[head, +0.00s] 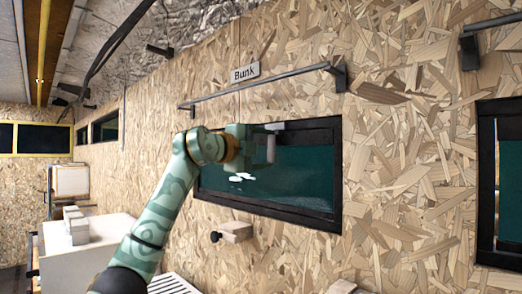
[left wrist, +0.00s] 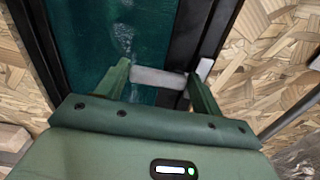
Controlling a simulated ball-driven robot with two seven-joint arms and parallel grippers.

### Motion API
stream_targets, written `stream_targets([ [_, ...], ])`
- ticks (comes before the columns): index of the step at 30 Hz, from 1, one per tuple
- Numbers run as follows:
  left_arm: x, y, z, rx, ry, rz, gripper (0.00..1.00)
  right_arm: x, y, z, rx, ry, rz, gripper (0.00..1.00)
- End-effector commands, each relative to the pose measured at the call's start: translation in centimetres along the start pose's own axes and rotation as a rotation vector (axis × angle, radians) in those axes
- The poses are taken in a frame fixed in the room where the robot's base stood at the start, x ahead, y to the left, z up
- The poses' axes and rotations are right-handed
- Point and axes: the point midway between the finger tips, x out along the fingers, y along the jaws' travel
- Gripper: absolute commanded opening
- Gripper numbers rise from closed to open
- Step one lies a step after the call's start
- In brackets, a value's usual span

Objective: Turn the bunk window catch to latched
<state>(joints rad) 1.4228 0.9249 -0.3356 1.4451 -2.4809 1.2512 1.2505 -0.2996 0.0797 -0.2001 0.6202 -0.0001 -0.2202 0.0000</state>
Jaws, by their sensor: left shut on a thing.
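The bunk window (head: 290,185) is a dark green pane in a black frame, set in the chipboard wall under a "Bunk" label (head: 246,72). Its light grey catch (head: 275,126) shows at the frame's top edge, partly hidden by my left gripper (head: 260,144). In the left wrist view, the catch's pale bar (left wrist: 158,77) lies between the two green fingers of my left gripper (left wrist: 160,84), which is shut on it. The catch's small end piece (left wrist: 204,68) is beside the black frame. My right gripper is not in view.
A dark rail (head: 260,88) runs above the window. A wooden block with a dark knob (head: 236,231) projects below it. Another black-framed window (head: 508,180) is at the right. A white cabinet (head: 90,240) with grey blocks stands at the left.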

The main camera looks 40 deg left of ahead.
Motion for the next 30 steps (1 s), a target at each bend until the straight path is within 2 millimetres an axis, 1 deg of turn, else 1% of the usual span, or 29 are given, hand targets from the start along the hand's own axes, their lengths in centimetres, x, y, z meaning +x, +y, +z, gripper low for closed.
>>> stream_targets([
  [7, -0.03, -0.01, -0.06, -0.048, -0.001, -0.002, 0.44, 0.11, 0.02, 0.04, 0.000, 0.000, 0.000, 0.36],
  [19, -0.03, -0.01, -0.09, -0.055, -0.001, -0.001, 0.44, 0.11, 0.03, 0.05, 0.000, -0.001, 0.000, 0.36],
  [20, -0.03, -0.01, -0.09, -0.055, -0.001, -0.001, 0.73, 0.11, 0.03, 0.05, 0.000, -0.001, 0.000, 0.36],
  [21, -0.02, 0.00, -0.09, -0.054, -0.001, -0.001, 0.84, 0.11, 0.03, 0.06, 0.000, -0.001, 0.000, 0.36],
  [22, -0.02, 0.00, -0.09, -0.054, 0.000, -0.001, 0.89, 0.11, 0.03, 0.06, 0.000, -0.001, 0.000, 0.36],
  [30, -0.07, 0.03, -0.11, -0.053, 0.000, 0.000, 0.89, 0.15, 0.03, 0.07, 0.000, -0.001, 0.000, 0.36],
])
